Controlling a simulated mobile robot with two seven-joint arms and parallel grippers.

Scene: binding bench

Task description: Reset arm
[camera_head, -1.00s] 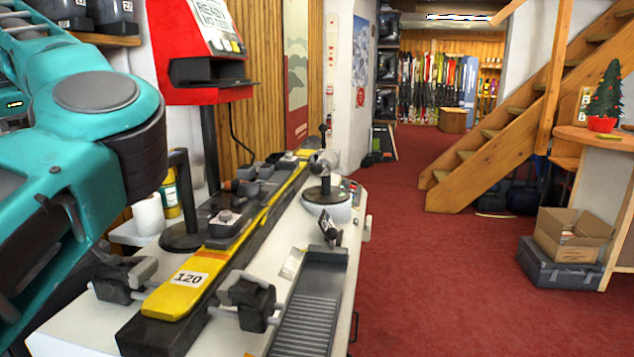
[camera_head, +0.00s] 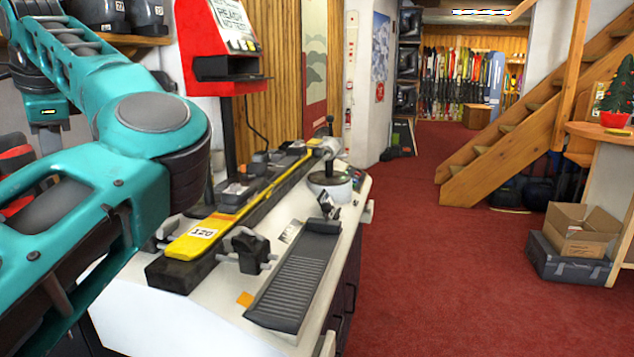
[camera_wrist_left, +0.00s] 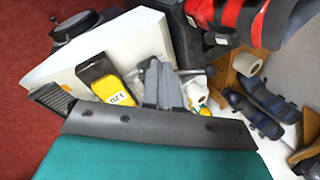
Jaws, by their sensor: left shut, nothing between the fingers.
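My left arm fills the left of the head view, but its gripper is hidden there. In the left wrist view my left gripper (camera_wrist_left: 158,84) has its fingers together, with nothing seen between them. The fingers appear in front of the bench and cover part of it; whether they touch anything is unclear. A yellow ski (camera_head: 193,241) marked 120 lies along the white bench (camera_head: 160,312); its end also shows in the left wrist view (camera_wrist_left: 116,93), left of the fingers. My right gripper is in neither view.
A dark grooved tray (camera_head: 292,276) lies along the bench's right side. A clamp (camera_head: 250,251) stands beside the ski. A red machine (camera_head: 218,40) rises behind the bench.

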